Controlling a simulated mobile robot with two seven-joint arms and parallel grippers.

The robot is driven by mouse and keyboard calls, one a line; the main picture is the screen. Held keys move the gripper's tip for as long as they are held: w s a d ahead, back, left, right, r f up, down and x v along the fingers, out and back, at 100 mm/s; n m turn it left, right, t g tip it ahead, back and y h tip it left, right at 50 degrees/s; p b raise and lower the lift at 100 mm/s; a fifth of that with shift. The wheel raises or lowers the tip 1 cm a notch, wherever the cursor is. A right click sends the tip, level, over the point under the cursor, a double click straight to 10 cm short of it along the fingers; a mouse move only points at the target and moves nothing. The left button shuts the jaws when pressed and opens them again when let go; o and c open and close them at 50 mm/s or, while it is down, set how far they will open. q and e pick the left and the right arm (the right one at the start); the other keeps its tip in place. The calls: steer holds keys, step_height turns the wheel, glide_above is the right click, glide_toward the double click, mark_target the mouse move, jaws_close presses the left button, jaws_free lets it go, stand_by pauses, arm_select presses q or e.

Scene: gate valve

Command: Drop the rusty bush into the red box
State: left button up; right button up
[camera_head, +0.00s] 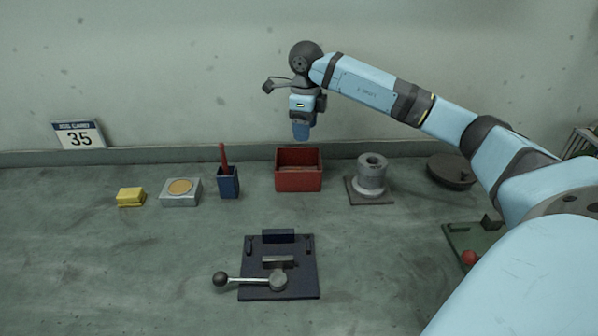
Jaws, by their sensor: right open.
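The red box (299,181) stands near the back wall, a little right of the middle. It is open at the top. Its inside shows only partly, as a brownish area, and I cannot tell whether that is the rusty bush or the box floor. I cannot make out the rusty bush anywhere else. My right gripper (301,134) points down above the back of the red box, apart from it. It is open and I see nothing held in it. My left gripper is not in view.
Left of the box are a blue holder (228,184) with a red stick, a grey block with a tan disc (180,190) and a yellow block (131,197). Right of it stands a grey flanged cylinder (371,176). A dark fixture with a lever (303,285) lies in front.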

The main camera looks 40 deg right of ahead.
step_height(320, 180, up, 9)
steer(key=shift+f, duration=0.2)
stand_by(0.5)
